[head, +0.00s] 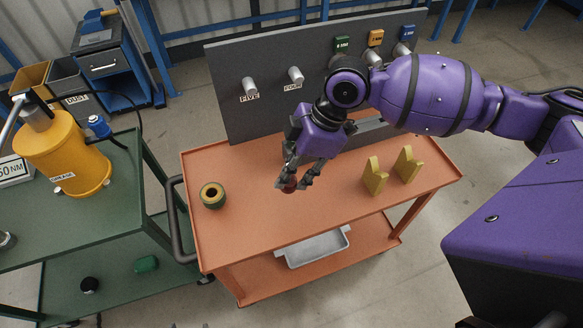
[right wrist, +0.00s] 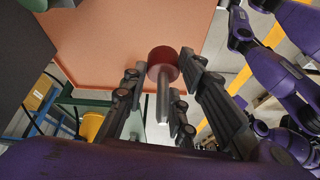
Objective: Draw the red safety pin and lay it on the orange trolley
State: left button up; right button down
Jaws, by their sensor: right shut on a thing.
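The red safety pin (head: 289,187) is between the fingertips of my right gripper (head: 293,183), over the middle of the orange trolley top (head: 245,225). In the right wrist view its dark red round head (right wrist: 163,64) lies at the ends of the fingers, with a grey shank (right wrist: 163,101) between them. My right gripper (right wrist: 161,88) is shut on the pin. I cannot tell whether the pin touches the trolley top. My left gripper cannot be made out in either view.
A grey panel (head: 235,115) with pegs and labels stands behind the trolley top. Two yellow brackets (head: 374,177) stand at right. A green bench (head: 120,215) with a yellow grease drum (head: 75,155) is farther left. The trolley's front middle is clear.

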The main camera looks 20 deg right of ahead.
jog(key=shift+w+r, duration=0.1)
jog(key=shift+r, duration=0.1)
jog(key=shift+d+f, duration=0.1)
jog(key=shift+f, duration=0.2)
notch_tip(320, 180, down, 7)
jog(key=shift+f+b, duration=0.1)
jog(key=shift+b, duration=0.65)
jog(key=shift+f+b, duration=0.3)
jog(key=shift+f, duration=0.65)
pick_arm(q)
jog(key=shift+s+a+f, duration=0.1)
jog(key=shift+a+f, duration=0.1)
jog(key=shift+f, duration=0.3)
jog(key=shift+a+f, duration=0.2)
jog(key=shift+f, duration=0.25)
pick_arm(e)
jog(key=shift+f, duration=0.25)
pick_arm(q)
jog(key=shift+s+d+f, duration=0.15)
jog(key=shift+s+f, duration=0.05)
jog(key=shift+f, duration=0.1)
pick_arm(e)
jog(key=shift+f, duration=0.7)
jog(key=c, duration=1.4)
grip_release()
jog(key=shift+o, duration=0.2)
